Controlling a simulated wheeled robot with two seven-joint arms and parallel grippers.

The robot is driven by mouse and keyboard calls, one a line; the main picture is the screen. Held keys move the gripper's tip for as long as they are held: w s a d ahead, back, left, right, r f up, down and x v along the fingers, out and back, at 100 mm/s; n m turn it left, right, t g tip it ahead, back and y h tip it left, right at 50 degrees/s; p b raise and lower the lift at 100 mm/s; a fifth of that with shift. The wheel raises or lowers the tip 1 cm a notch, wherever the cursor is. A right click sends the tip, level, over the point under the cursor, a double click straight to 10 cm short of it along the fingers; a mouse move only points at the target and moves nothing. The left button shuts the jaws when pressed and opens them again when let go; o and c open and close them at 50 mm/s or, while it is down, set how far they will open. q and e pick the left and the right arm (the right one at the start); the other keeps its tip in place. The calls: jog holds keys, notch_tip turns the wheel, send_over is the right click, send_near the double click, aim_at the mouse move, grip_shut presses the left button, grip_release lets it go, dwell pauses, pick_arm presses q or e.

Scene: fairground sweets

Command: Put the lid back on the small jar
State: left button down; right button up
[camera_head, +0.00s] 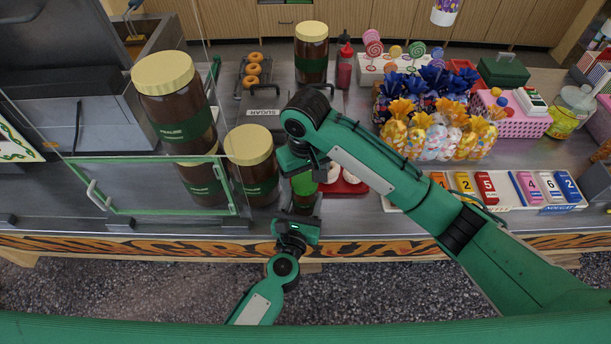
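A small jar-like object with a bright green band (304,186) stands near the counter's front edge, between my two grippers. Its top is hidden behind my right gripper and its foot is partly hidden by my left gripper. I cannot make out a separate lid. My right gripper (301,163) reaches down over its top from the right arm; its fingers are too dark and small to read. My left gripper (300,216) is low at its base, coming up from the front, and its fingers are mostly hidden. I cannot tell whether either one grips it.
Large brown jars with cream lids stand left (172,122), beside the small object (256,180) and at the back (312,60). A glass screen (150,185) with a green frame is at left. Wrapped sweets (435,138) and number blocks (488,188) are right.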

dwell(0.3)
notch_tip(320, 180, up, 12)
dwell(0.7)
pick_arm(q)
jog(key=shift+c, duration=2.2)
grip_release()
pick_arm(e)
notch_tip(320, 180, down, 4)
jog(key=b, duration=0.4)
jog(key=shift+f, duration=0.15)
pick_arm(q)
jog(key=v, duration=1.3)
jog(key=shift+s, duration=0.4)
